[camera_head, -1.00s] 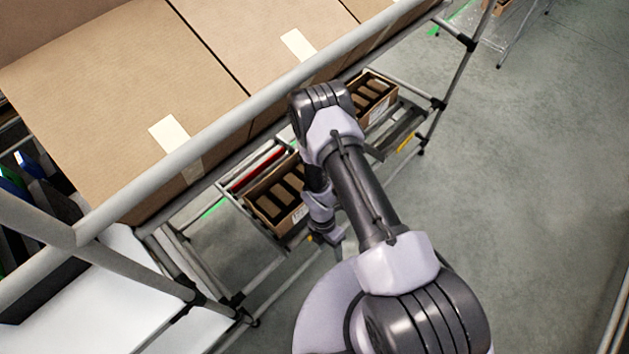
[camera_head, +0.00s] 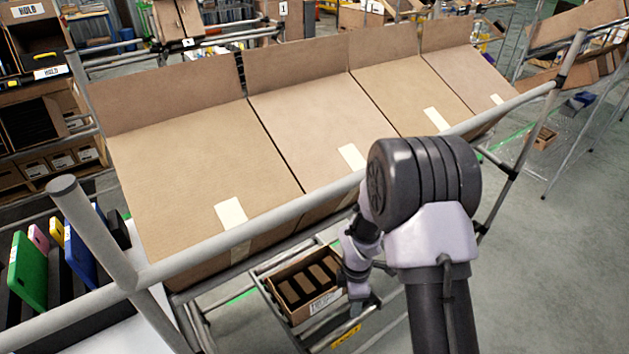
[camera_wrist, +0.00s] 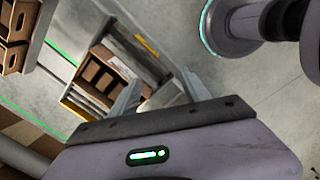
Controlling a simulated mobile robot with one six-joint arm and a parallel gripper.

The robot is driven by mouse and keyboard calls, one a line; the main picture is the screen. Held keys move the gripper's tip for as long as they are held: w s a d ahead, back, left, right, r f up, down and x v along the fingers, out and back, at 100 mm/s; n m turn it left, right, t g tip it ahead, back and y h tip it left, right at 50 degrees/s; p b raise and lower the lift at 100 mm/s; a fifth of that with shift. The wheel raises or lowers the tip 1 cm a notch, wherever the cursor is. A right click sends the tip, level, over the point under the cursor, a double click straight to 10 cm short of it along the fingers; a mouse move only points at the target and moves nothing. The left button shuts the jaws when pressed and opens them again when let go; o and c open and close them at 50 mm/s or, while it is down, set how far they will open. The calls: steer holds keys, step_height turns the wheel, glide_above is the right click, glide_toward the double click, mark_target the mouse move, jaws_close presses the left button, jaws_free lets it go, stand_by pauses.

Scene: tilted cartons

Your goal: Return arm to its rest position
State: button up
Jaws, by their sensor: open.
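My arm stands raised in the right half of the head view, with its large dark elbow joint in front of the rack's front rail. My gripper (camera_wrist: 160,92) points down at the bottom of the wrist view. Its two fingers are spread apart with nothing between them. In the head view the wrist hangs beside the lower shelf, and the fingertips are too hidden to make out. An open carton (camera_head: 303,284) with dark dividers sits on the lower shelf, left of my wrist. It also shows in the wrist view (camera_wrist: 103,70), beyond the left finger.
Several large tilted cartons (camera_head: 195,160) with taped lids line the rack behind the grey front rail (camera_head: 275,217). A grey post (camera_head: 95,232) stands at the left, near coloured folders (camera_head: 30,268). Open grey floor (camera_head: 545,250) lies to the right.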

steer(key=s+d+r+m+t+y+b, duration=0.1)
steer(key=s+r+m+b, duration=0.15)
steer(key=r+m, duration=0.55)
steer(key=s+r+m+t+b, duration=0.1)
steer(key=s+r+m+t, duration=0.2)
steer(key=r, duration=1)
steer(key=s+r+m+b, duration=0.1)
steer(key=s+r+m, duration=0.2)
steer(key=s+m, duration=0.3)
steer(key=s+a+r+m+t+y+b, duration=0.1)
steer(key=s+r+m, duration=0.3)
steer(key=s+m, duration=0.2)
steer(key=shift+s, duration=1.25)
